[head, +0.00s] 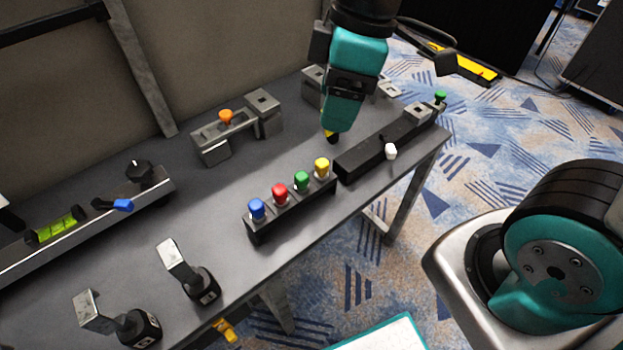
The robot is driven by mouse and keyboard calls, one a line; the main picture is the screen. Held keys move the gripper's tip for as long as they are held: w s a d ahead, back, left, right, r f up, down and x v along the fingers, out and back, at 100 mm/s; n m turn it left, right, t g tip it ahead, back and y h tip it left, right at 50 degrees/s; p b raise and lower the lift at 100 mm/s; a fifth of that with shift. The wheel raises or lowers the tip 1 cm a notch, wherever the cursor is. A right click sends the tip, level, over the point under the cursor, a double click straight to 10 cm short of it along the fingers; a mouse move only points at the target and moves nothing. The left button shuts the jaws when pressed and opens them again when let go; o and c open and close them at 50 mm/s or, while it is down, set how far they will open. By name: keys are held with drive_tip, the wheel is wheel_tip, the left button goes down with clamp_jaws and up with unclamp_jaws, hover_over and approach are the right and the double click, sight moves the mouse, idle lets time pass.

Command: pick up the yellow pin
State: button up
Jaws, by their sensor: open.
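The yellow pin (321,167) stands upright at the right end of a dark holder (290,212) on the grey table. The green pin (302,180), red pin (280,193) and blue pin (256,208) stand in the same holder to its left. My gripper (333,128) points down above the table, beyond the yellow pin and slightly to its right, apart from it. It is open, though its fingers are seen edge-on. A small yellow and dark patch shows at its tip; I cannot tell what it is.
A black rail (372,158) with a white knob (390,151) lies right of the holder. A grey fixture with an orange knob (226,116) stands behind. Two upright grey levers (180,263) stand at front left. Bare table (215,205) lies left of the holder.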

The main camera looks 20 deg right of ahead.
sight(322, 162)
drive_tip(key=w+d+f+n+h+b, duration=0.2)
drive_tip(key=w+d+f+n+b, duration=0.1)
drive_tip(key=w+f+n, duration=0.6)
drive_tip(key=f, duration=0.7)
drive_tip(key=w+f, duration=0.1)
drive_tip(key=f, duration=0.2)
drive_tip(key=shift+f, duration=0.15)
drive_tip(key=shift+s+a+f, duration=0.1)
drive_tip(key=shift+f, duration=3.05)
drive_tip(key=c, duration=1)
